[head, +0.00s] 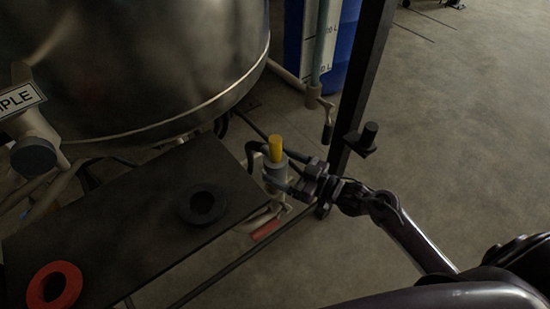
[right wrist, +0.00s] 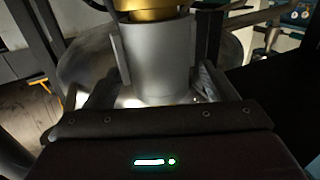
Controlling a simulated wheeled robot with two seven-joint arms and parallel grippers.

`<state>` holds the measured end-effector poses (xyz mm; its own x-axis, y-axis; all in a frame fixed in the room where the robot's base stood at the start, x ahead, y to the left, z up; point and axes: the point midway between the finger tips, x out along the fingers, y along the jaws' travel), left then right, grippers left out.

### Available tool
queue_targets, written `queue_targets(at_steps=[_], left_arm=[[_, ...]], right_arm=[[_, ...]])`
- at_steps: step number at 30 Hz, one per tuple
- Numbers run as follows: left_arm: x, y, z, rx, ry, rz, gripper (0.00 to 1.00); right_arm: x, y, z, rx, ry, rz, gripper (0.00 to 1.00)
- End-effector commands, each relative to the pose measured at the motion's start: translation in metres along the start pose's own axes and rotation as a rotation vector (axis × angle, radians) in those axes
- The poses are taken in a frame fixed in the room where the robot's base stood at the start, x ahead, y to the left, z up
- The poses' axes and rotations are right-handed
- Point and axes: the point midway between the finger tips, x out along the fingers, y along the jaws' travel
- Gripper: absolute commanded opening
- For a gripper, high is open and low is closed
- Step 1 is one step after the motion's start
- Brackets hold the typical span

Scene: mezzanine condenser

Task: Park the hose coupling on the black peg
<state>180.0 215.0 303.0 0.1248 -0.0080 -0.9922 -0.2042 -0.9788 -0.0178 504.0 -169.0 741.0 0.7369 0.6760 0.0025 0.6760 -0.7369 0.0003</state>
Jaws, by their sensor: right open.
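The hose coupling (head: 275,172) is a grey cylinder with a yellow top, upright beside the dark shelf's right edge in the head view. A dark hose curves by its left side. My right gripper (head: 285,180) reaches it from the right, jaws open. In the right wrist view the grey coupling body (right wrist: 160,62) stands between the two fingers, with its yellow part at the top edge; finger contact is unclear. The black peg (head: 369,134) stands on a small bracket at the dark post, right of and above the coupling in the picture. My left gripper is not in view.
A dark shelf (head: 130,240) carries a black ring (head: 202,205) and a red ring (head: 54,285). A large steel tank (head: 140,60) fills the upper left. The dark post (head: 365,70) rises near the peg. Open floor (head: 465,130) lies to the right.

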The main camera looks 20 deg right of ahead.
Motion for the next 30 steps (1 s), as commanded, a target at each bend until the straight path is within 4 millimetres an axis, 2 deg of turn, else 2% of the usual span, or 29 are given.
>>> queue_targets(at_steps=[3, 7, 16, 30], left_arm=[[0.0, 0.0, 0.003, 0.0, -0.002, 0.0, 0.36], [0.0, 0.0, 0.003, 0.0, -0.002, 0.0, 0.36], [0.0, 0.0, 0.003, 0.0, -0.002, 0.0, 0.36], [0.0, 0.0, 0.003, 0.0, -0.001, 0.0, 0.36]], right_arm=[[0.021, 0.001, -0.002, 0.001, 0.003, 0.0, 0.78], [0.035, 0.001, -0.001, 0.001, 0.001, 0.001, 0.78], [0.04, 0.001, 0.0, 0.0, -0.001, 0.001, 0.77], [0.039, 0.001, 0.0, 0.0, -0.001, 0.001, 0.18]])
